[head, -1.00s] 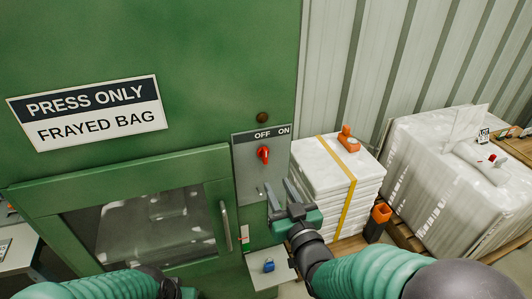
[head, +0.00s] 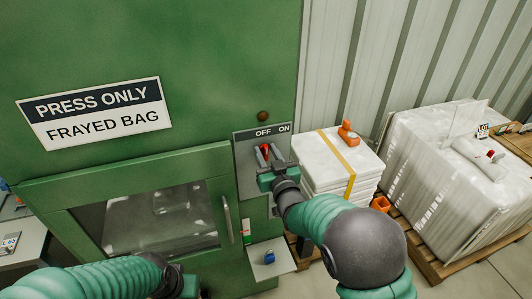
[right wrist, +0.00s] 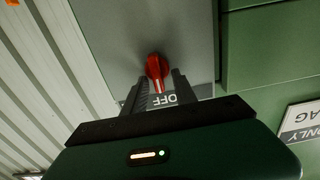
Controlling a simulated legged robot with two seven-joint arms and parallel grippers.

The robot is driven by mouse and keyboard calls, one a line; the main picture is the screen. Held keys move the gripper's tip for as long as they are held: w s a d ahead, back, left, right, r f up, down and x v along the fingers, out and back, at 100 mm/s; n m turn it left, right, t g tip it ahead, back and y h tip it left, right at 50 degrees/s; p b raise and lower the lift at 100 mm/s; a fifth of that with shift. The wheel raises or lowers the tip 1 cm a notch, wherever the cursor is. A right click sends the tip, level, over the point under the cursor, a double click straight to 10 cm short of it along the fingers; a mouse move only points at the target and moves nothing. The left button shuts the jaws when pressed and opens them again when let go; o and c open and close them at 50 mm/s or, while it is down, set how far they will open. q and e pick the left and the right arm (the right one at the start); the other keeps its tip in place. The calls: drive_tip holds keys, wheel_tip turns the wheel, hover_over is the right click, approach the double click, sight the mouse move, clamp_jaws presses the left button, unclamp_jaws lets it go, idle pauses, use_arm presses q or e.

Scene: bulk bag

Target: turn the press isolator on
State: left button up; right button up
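The press isolator is a red rotary knob (head: 265,149) on a grey panel (head: 246,180) marked OFF and ON, on the front of the green press. My right gripper (head: 267,156) is at the knob, its two fingers apart, one on each side. In the right wrist view the red knob (right wrist: 157,67) lies between the fingertips (right wrist: 160,80), its pale pointer towards the OFF label (right wrist: 172,98). I cannot tell whether the fingers touch it. My left gripper (head: 180,284) is low at the left, its fingers not clearly visible.
The press door (head: 150,225) has a window and a vertical handle (head: 226,221). A small shelf (head: 272,262) below the panel holds a blue padlock (head: 269,257). Stacked white bags (head: 320,160) and a wrapped pallet load (head: 430,170) stand to the right.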

drive_tip(key=shift+d+f, duration=0.1)
drive_tip(key=shift+d, duration=0.1)
clamp_jaws()
drive_tip(key=shift+a, duration=0.1)
drive_tip(key=shift+a, duration=0.1)
drive_tip(key=shift+w+d+f+m+b, duration=0.1)
drive_tip(key=shift+d+f+m+b, duration=0.2)
drive_tip(key=shift+m+b, duration=2.3)
drive_tip(key=shift+d+f+m+b, duration=0.25)
drive_tip(key=shift+m+b, duration=1.5)
drive_tip(key=shift+m, duration=1.65)
drive_tip(key=shift+w+d+f+m+b, duration=0.1)
drive_tip(key=shift+d+f+m+b, duration=0.2)
drive_tip(key=shift+m+b, duration=2.3)
drive_tip(key=shift+a+m+p, duration=0.1)
drive_tip(key=shift+m+p, duration=0.3)
drive_tip(key=shift+m, duration=0.1)
